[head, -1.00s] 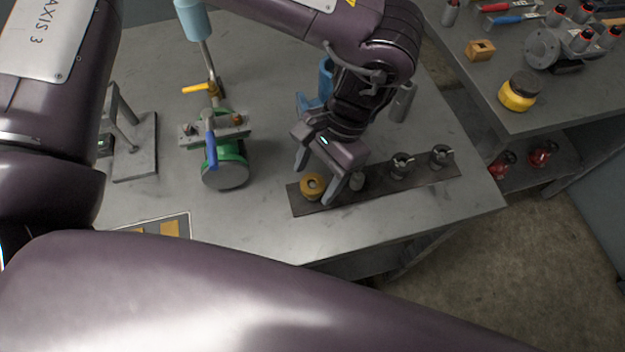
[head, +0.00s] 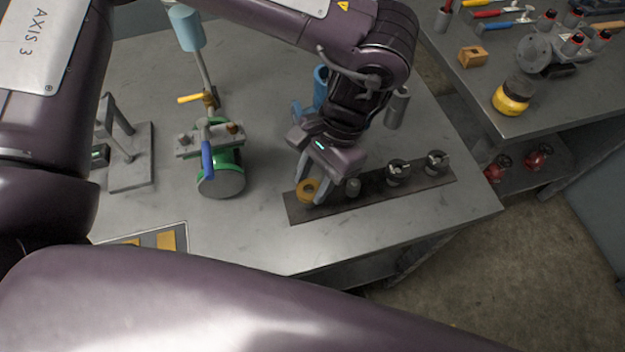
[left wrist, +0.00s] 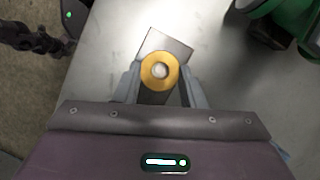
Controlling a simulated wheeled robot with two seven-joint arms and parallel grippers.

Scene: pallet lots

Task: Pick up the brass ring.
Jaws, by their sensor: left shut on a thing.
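The brass ring (head: 306,190) sits at the left end of a dark flat strip (head: 410,187) on the grey table. My left gripper (head: 311,194) is down at the strip with its fingers shut on the ring. In the left wrist view the ring (left wrist: 159,71) shows between the two fingertips (left wrist: 159,78), around a pale round post or centre (left wrist: 160,71). The ring looks level and still low at the strip; I cannot tell whether it touches it. My right gripper is not in view.
A grey peg (head: 353,187) and two dark fittings (head: 397,172) (head: 437,162) stand along the strip to the right. A green valve assembly (head: 221,175) stands to the left. A blue part (head: 319,88) is behind my gripper.

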